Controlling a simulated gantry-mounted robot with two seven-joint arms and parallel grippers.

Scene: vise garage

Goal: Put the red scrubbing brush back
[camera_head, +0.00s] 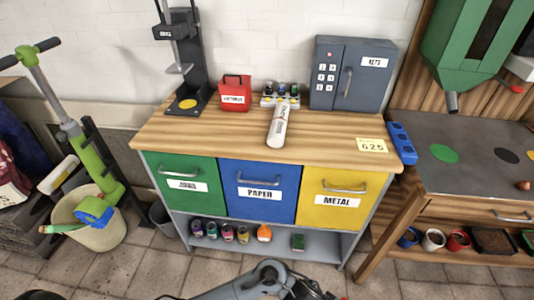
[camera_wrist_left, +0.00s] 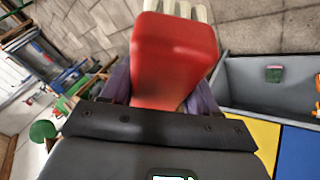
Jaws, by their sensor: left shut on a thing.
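The red scrubbing brush (camera_wrist_left: 172,55) is close up in the left wrist view, with pale bristles (camera_wrist_left: 178,9) at its far end. My left gripper (camera_wrist_left: 163,88) is shut on it, with a purple finger on each side. The brush is held clear, with paved floor behind it. In the head view, part of my left arm shows at the bottom edge, and I cannot make out its fingertips or the brush there. My right gripper is in neither view.
The cabinet has green (camera_head: 185,186), blue (camera_head: 257,190) and yellow (camera_head: 338,196) drawers. Its lower shelf (camera_head: 338,248) holds several jars, an orange bottle (camera_head: 264,233) and a small green item (camera_head: 298,242). A beige bucket (camera_head: 104,235) stands left. A workbench (camera_head: 470,180) stands right.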

